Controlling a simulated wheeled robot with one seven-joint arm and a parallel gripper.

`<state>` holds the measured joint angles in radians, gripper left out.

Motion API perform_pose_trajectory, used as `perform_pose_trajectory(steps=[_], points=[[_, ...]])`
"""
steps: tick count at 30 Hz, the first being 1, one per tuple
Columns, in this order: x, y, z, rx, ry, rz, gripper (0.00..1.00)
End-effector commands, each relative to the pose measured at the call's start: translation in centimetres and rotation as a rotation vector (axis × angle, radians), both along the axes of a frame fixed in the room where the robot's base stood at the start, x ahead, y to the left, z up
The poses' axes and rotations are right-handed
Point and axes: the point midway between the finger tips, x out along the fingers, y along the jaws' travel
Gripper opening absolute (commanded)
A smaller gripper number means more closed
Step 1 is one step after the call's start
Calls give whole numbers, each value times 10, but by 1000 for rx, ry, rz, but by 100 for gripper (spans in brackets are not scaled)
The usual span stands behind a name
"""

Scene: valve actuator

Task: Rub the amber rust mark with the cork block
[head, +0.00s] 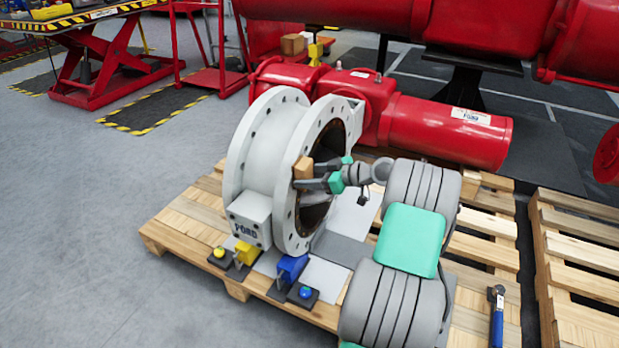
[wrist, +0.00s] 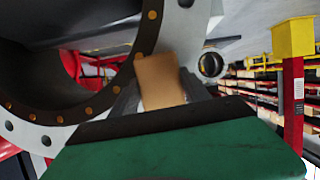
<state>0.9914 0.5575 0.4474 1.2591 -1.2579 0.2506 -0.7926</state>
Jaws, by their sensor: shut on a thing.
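The cork block (head: 303,168) is a small tan block held at the front face of the white flanged valve body (head: 268,135). My gripper (head: 308,176) is shut on it. In the wrist view the cork block (wrist: 160,80) stands between the fingers, overlapping the flange's brown inner ring and white rim (wrist: 185,40); whether it touches the flange I cannot tell. I cannot make out a separate amber rust mark in either view; the block and gripper cover part of the flange. Small orange-brown spots dot the brown inner ring (wrist: 88,111).
The valve stands on a wooden pallet (head: 190,222). A yellow block (head: 246,253) and a blue block (head: 291,268) sit at its foot, with small button-like parts beside them. A red cylinder (head: 440,130) lies behind. A blue-handled tool (head: 496,315) lies at right. Floor at left is clear.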

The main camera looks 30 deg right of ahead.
Motion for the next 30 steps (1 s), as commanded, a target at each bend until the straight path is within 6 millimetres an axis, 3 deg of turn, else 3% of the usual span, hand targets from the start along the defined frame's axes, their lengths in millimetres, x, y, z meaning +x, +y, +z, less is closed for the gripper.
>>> perform_pose_trajectory(steps=[24, 30], points=[[25, -41, 50, -1, -1, -1, 22], [28, -43, 51, 0, -1, 0, 22]])
